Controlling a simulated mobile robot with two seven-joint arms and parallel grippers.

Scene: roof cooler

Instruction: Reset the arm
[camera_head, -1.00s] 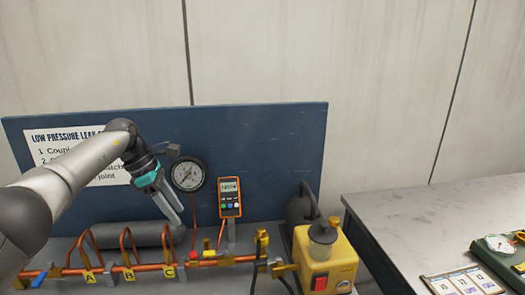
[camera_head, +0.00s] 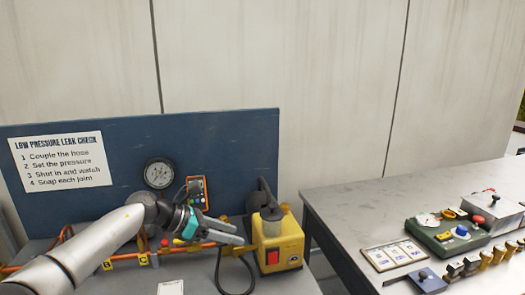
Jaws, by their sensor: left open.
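My left arm comes in from the lower left. My left gripper (camera_head: 232,234) is open and empty, with its grey fingers pointing right. It is in front of the copper pipe rig (camera_head: 200,248) and hides part of it. The fingertips lie just left of the yellow pump (camera_head: 279,245) in the picture; I cannot tell whether they touch anything. The orange handheld meter (camera_head: 197,190) shows partly behind the gripper. My right gripper is not in view.
A blue backboard (camera_head: 240,150) carries a round gauge (camera_head: 159,173) and a printed sign (camera_head: 62,163). A black hose (camera_head: 237,272) loops below the gripper. A grey table (camera_head: 345,205) at right holds a green instrument box (camera_head: 447,235) and cards (camera_head: 394,254).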

